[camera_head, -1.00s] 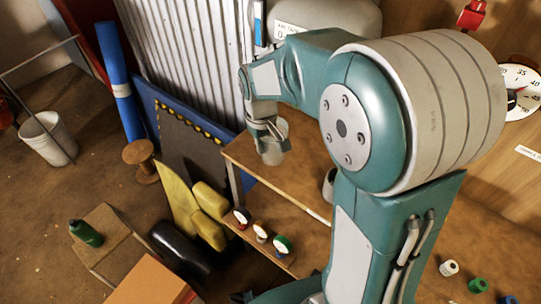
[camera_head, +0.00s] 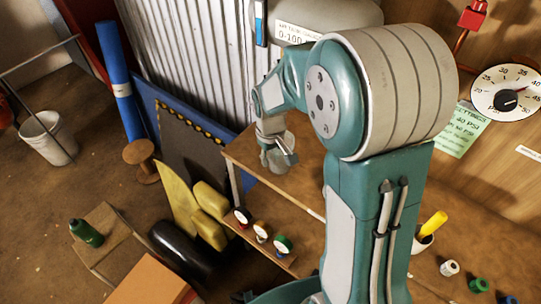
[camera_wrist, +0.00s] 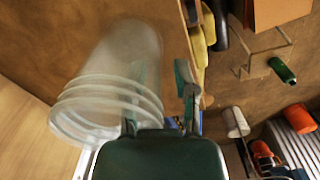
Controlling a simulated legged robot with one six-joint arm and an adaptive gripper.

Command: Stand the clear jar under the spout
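The clear jar (camera_head: 274,161) is in the air by the corner of the wooden bench in the head view, at my gripper (camera_head: 279,149). In the wrist view the jar (camera_wrist: 112,80) is large and tilted, with its ridged end towards the camera. The exact contact is hard to see. I cannot make out a spout in either view.
The wooden bench (camera_head: 262,178) lies beneath the jar. A dial gauge (camera_head: 507,92), a red fitting (camera_head: 472,16) and a green note (camera_head: 456,131) are on the back wall. A cup with a yellow-handled item (camera_head: 431,226) and small caps (camera_head: 449,268) stand right of my arm.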

